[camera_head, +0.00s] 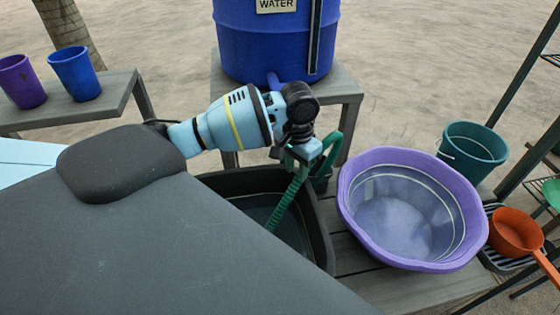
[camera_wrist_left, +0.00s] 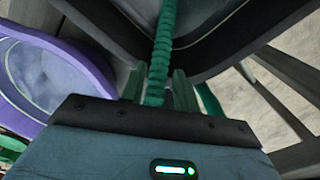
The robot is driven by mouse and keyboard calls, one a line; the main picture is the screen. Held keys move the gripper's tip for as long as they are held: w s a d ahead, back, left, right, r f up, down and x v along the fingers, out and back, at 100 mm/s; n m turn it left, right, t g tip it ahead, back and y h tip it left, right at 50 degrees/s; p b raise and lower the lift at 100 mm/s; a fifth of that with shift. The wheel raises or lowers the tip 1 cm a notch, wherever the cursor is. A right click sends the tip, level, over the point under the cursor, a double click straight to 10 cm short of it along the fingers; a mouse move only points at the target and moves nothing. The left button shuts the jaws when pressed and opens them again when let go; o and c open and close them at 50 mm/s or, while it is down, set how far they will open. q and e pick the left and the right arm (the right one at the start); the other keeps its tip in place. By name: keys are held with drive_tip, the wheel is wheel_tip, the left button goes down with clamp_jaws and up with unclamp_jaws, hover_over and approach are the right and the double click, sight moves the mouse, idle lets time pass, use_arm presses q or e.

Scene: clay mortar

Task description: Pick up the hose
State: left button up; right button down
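The green ribbed hose (camera_head: 287,203) rises from the black tub (camera_head: 318,225) to my left gripper (camera_head: 303,160). Beyond the gripper, part of it bends in a loop to the right. In the left wrist view the hose (camera_wrist_left: 163,45) runs up the middle, between the two fingers of my left gripper (camera_wrist_left: 159,88). The fingers sit close on either side of it and look shut on it, though the contact itself is partly hidden. The gripper is above the tub's back right part. My right gripper is in neither view.
A purple basin (camera_head: 355,215) stands on the wooden bench just right of the tub. A blue water barrel (camera_head: 250,50) stands on a stand behind. A teal bucket (camera_head: 473,150) and an orange pan (camera_head: 515,230) are at the right. Two cups, purple (camera_head: 22,82) and blue (camera_head: 76,73), stand at the left.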

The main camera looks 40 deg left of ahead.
sight(295, 181)
use_arm(q)
drive_tip(key=shift+s+f, duration=0.1)
drive_tip(key=shift+f, duration=2.55)
drive_tip(key=c, duration=0.5)
